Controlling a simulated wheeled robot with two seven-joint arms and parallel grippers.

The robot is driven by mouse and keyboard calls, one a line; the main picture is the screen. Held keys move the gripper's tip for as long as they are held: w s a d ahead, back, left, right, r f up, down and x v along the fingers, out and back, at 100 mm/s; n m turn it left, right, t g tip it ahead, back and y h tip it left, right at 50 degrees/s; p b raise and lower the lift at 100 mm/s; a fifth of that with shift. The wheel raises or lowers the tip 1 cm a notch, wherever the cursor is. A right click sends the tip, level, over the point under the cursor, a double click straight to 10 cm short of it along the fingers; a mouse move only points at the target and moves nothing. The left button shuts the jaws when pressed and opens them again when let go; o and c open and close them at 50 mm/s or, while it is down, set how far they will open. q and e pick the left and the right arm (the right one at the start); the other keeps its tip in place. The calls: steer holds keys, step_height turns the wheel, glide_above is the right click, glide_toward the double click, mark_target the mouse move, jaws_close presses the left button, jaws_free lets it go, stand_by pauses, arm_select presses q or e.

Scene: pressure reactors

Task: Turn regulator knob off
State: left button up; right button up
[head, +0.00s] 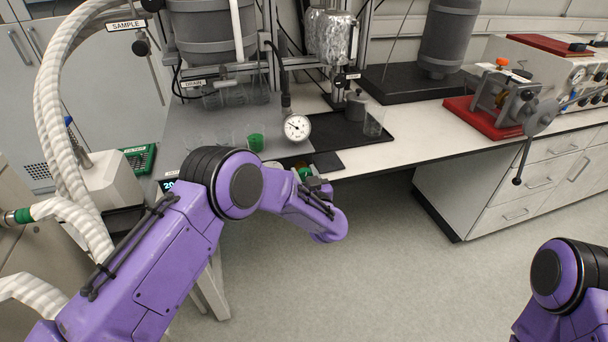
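My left arm reaches in from the left, and its gripper (317,184) is at the table's front edge, mostly hidden by my own purple wrist. Its fingers cannot be made out, so I cannot tell if it is open or holds anything. A small green part (304,173) shows right beside it, partly covered; I cannot tell whether it is the regulator knob or whether the gripper touches it. A round white pressure gauge (297,127) stands upright just behind, below a dark fitting. Of my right arm only a purple joint shows at the lower right; its gripper is out of view.
Glass beakers (228,134) and a green cup (256,142) stand left of the gauge. A dark tray (350,131) holds a glass beaker (373,122). A red-based clamp device (482,117) stands right. White hoses (62,150) run at left. The floor in front is clear.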

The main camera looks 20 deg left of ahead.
arm_select(q)
steer(key=shift+n, duration=0.4)
steer(key=shift+c, duration=0.4)
steer(key=n+b, duration=0.2)
steer(key=n, duration=0.1)
steer(key=shift+f+n+b, duration=0.15)
steer(key=shift+n+b, duration=0.15)
steer(key=shift+b, duration=0.05)
steer(key=n+b, duration=0.4)
steer(key=n, duration=0.2)
steer(key=n+b, duration=0.3)
steer(key=n, duration=0.2)
steer(key=shift+a+f, duration=0.1)
steer(key=shift+f, duration=0.05)
steer(key=shift+n+b, duration=2.15)
steer(key=shift+n, duration=0.25)
steer(key=o, duration=1)
steer(key=shift+s, duration=0.1)
steer(key=shift+o, duration=0.3)
steer(key=shift+r, duration=0.2)
